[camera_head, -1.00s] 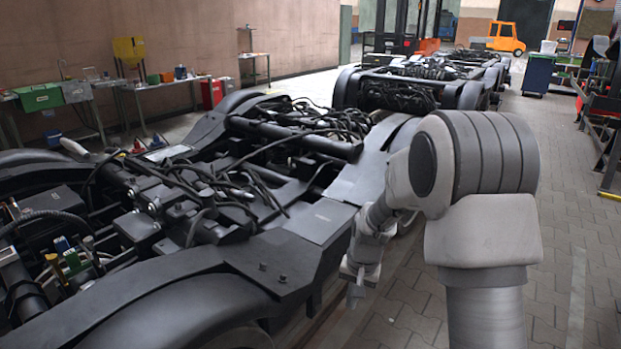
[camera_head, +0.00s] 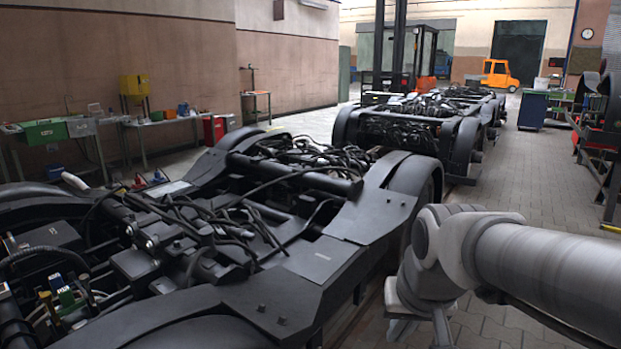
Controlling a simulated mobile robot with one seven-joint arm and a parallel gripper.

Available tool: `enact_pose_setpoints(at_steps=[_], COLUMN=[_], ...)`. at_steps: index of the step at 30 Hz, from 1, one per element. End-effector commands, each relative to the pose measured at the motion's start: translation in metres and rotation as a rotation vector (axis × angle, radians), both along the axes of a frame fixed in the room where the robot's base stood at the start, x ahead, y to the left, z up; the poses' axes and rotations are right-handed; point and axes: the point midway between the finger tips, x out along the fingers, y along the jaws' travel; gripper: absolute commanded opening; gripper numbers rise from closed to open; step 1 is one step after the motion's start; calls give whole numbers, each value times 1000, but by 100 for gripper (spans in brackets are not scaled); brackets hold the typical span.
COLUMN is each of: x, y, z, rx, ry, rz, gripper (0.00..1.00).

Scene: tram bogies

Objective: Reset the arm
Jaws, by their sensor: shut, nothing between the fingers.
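My arm (camera_head: 545,265) reaches in from the right edge, lying nearly level, with its rounded wrist joints at its left end. Below them my gripper (camera_head: 441,330) points down near the bottom edge, partly cut off by the frame. It is shut and holds nothing. It hangs over the paved floor, to the right of the near tram bogie (camera_head: 340,254), apart from it as far as I can see.
The near bogie, with cables and black frame plates, fills the left and middle. Another bogie (camera_head: 395,131) stands behind it. A workbench (camera_head: 165,121) lines the left wall. A forklift (camera_head: 425,50) and orange cart (camera_head: 495,75) stand far back.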

Motion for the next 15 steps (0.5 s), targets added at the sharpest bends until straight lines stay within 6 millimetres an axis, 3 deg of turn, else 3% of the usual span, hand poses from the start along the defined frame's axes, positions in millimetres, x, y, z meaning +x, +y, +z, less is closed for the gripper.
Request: enact_pose_setpoints(at_steps=[6, 14, 15], x=[-47, -93, -93], y=[-6, -11, -11], z=[17, 21, 37], rx=[-28, -61, -63], ry=[-65, -126, -123], rz=[36, 73, 74], gripper=[0, 0, 0])
